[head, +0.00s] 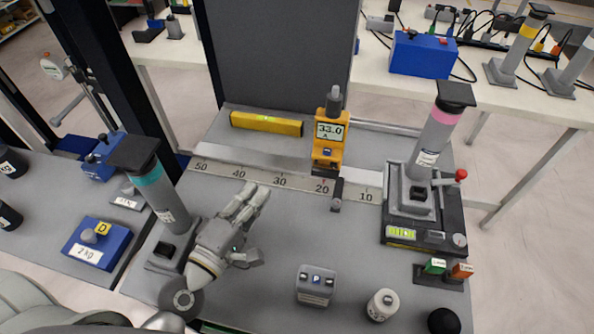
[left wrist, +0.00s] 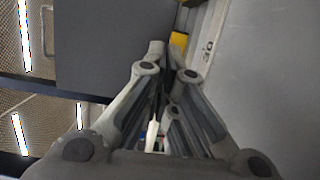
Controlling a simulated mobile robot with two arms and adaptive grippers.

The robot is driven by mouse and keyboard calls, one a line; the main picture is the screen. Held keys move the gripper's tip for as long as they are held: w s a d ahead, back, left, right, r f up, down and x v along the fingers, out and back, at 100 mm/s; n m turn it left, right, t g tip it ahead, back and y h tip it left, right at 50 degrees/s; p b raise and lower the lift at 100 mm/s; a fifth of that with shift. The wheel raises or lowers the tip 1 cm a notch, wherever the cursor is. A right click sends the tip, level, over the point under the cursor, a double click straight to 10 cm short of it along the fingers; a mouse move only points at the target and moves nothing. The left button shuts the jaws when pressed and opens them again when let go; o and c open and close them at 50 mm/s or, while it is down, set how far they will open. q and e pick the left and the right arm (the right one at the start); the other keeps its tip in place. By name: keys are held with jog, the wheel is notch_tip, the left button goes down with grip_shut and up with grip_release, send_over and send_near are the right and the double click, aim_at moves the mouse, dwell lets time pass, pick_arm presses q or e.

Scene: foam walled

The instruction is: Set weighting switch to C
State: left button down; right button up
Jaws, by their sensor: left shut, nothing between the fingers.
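An orange sound level meter (head: 324,159) stands upright at the back middle of the grey bench in the head view. Its display (head: 329,131) reads 33.0 with a small letter under it that looks like A. A dark blue control shows below the display; its setting is too small to read. My left gripper (head: 253,190) is shut and empty, over the bench to the left of and nearer than the meter, apart from it. Its closed fingers (left wrist: 165,60) also show in the left wrist view, where the meter is not visible. My right gripper is not in view.
A yellow spirit level (head: 266,123) lies behind the ruler strip (head: 222,176). A pink-banded column (head: 434,130) on a dark base stands right of the meter. A teal-banded column (head: 160,188) stands left, close to my arm. A grey box marked P (head: 315,286) sits in front.

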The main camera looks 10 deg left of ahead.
aim_at(316, 160)
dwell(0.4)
pick_arm(q)
jog(key=shift+w+p, duration=0.3)
jog(key=shift+w, duration=0.1)
jog(key=p+x, duration=0.2)
jog(key=x, duration=0.7)
jog(key=d+p, duration=0.1)
jog(key=d, duration=0.2)
jog(key=shift+w+d, duration=0.1)
jog(key=shift+d, duration=0.1)
jog(key=shift+d+f, duration=0.1)
jog(key=shift+d, duration=0.3)
